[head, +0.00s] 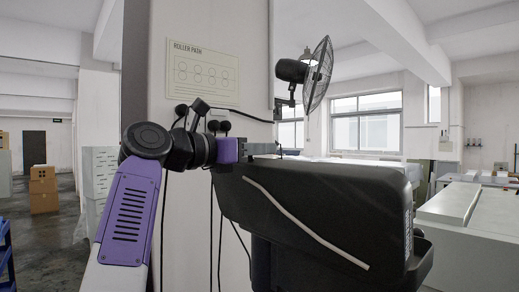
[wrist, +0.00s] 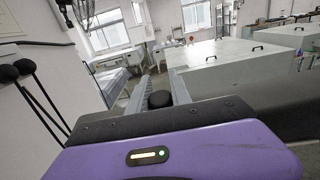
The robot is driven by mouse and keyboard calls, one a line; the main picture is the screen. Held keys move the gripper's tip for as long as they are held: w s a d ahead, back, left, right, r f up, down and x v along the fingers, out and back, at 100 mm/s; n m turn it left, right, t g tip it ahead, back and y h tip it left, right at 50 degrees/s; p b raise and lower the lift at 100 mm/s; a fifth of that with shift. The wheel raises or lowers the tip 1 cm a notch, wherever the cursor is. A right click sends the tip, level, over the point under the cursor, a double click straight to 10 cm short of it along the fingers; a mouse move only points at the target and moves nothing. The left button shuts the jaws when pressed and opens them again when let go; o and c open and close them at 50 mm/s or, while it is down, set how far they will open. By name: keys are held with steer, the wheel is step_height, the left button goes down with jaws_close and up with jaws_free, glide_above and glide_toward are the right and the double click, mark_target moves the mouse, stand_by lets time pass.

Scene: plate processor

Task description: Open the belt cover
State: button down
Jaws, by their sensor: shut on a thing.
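My gripper (head: 265,148) is at the middle of the head view, at the end of my purple arm and pointing right. In the wrist view its two pale grey fingers (wrist: 162,88) stand on either side of a round black knob (wrist: 160,99), and it is shut on that knob. What the knob is fixed to is hidden.
A white pillar with a roller path sign (head: 202,68) and a fan (head: 318,75) stands behind the arm. Dark cables hang by it. More pale machine tops (head: 475,208) fill the right side. Cardboard boxes (head: 43,188) stand far left, with clear floor around them.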

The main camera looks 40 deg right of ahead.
steer(key=shift+r, duration=0.1)
stand_by(0.3)
steer(key=d+y+p, duration=0.4)
steer(key=d+p, duration=0.1)
steer(key=d, duration=0.2)
steer(key=c, duration=1.2)
jaws_free()
steer(key=shift+a, duration=0.1)
steer(key=shift+b+v, duration=0.65)
steer(key=shift+v, duration=3.3)
